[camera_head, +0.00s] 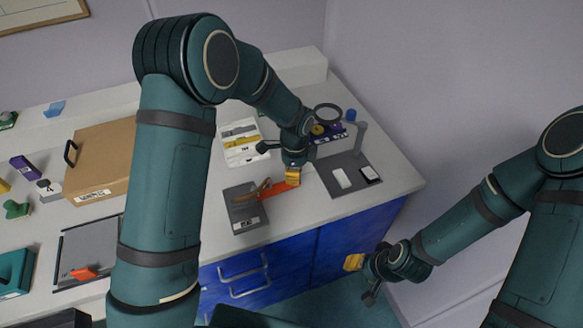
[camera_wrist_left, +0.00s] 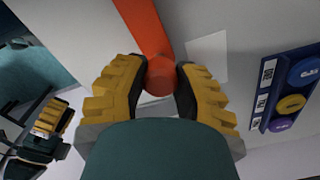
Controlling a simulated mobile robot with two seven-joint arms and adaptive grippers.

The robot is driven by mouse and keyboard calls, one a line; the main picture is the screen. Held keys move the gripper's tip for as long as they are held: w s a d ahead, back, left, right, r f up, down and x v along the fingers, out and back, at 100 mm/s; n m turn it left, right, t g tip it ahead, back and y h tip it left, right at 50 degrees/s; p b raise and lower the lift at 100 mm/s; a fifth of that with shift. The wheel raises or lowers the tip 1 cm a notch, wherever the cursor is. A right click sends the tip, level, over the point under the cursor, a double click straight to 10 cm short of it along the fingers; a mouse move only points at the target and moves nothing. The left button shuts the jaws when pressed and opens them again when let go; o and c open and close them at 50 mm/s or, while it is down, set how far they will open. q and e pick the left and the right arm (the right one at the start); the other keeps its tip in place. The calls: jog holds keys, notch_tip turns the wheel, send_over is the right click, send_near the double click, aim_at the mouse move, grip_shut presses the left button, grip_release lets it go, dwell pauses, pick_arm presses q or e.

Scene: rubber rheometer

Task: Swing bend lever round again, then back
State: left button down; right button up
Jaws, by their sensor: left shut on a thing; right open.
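The bend fixture has a dark grey base (camera_head: 232,192) with a label on its front, near the front edge of the counter. Its orange bend lever (camera_head: 277,188) reaches right from the base to my left gripper (camera_head: 293,174). In the left wrist view the yellow fingers of my left gripper (camera_wrist_left: 160,82) close on both sides of the round orange lever end (camera_wrist_left: 160,74). The fixture's base is not clear in that view. My right gripper (camera_head: 356,264) hangs low beyond the counter's front, empty and apart from the fixture.
A grey mat (camera_head: 352,161) with small white and dark blocks lies right of the lever. A white tray (camera_head: 241,152) stands behind the fixture. A rack of coloured discs (camera_wrist_left: 262,98) is nearby. A brown box (camera_head: 103,150) and grey tray (camera_head: 92,243) are left.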

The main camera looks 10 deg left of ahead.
aim_at(298, 200)
pick_arm(q)
jog(key=shift+s+d+m, duration=0.35)
jog(key=shift+s+m, duration=0.25)
jog(key=shift+s+d+m, duration=0.3)
jog(key=shift+s+m, duration=0.25)
jog(key=shift+m, duration=0.05)
jog(key=shift+s+d+m, duration=0.2)
jog(key=shift+s+m, duration=0.4)
jog(key=shift+s+d+m, duration=0.2)
jog(key=shift+s+m, duration=0.35)
jog(key=shift+m, duration=0.05)
jog(key=shift+s+d+m+p, duration=0.1)
jog(key=shift+s+m+p, duration=0.2)
jog(key=shift+s+m, duration=1.8)
jog(key=shift+s, duration=0.2)
jog(key=c, duration=0.6)
grip_release()
jog(key=shift+c, duration=0.2)
jog(key=shift+r, duration=0.1)
